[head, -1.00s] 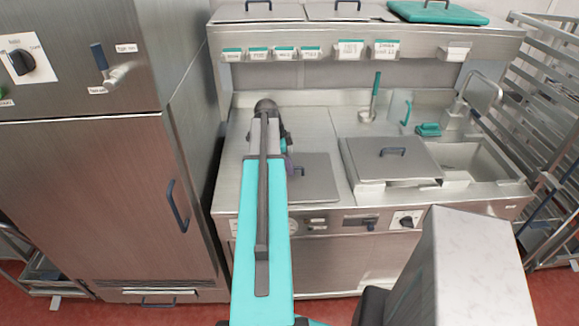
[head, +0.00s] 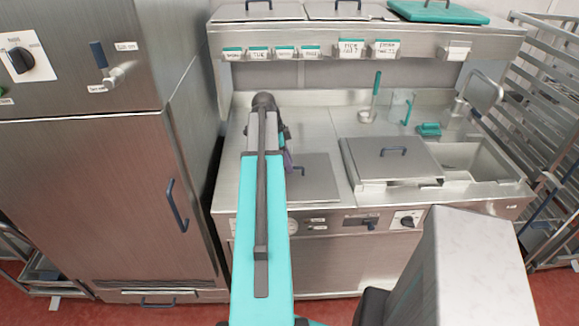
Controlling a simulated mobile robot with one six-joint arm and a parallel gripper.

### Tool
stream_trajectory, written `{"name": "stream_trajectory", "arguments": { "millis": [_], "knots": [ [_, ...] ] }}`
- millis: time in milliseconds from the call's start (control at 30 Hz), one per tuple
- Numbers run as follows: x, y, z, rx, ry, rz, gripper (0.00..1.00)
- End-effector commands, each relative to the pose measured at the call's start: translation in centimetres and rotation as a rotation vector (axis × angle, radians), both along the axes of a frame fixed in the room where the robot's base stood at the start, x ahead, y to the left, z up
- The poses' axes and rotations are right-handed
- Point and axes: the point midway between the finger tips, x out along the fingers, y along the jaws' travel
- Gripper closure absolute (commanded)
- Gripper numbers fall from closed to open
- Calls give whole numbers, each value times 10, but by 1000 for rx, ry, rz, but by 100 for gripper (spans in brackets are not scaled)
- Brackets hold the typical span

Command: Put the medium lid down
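A flat steel lid (head: 316,185) with a small dark handle lies level at the worktop's front, just right of my arm. Its left part is hidden behind my arm, and I cannot tell whether it rests fully on the surface. A small dark part of my gripper (head: 288,160) shows beside the arm, close to the lid's back left and near its handle. The fingers are hidden, so their opening and any hold on the lid do not show. Another steel lid (head: 380,170) with a dark handle covers the unit to the right.
A sink (head: 475,160) is at the right, with a tap behind it. Above, a shelf (head: 300,42) holds several lids, one teal. A tall steel cabinet (head: 100,200) stands at the left and a rack (head: 550,100) at the right. The worktop behind the lid is bare.

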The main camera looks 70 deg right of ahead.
Motion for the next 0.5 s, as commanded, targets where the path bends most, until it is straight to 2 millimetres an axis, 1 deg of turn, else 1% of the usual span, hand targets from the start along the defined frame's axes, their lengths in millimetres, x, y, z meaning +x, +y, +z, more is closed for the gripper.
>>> {"name": "stream_trajectory", "arguments": {
  "millis": [500],
  "knots": [
    [16,5,54,-2,-1,1,72]
  ]
}}
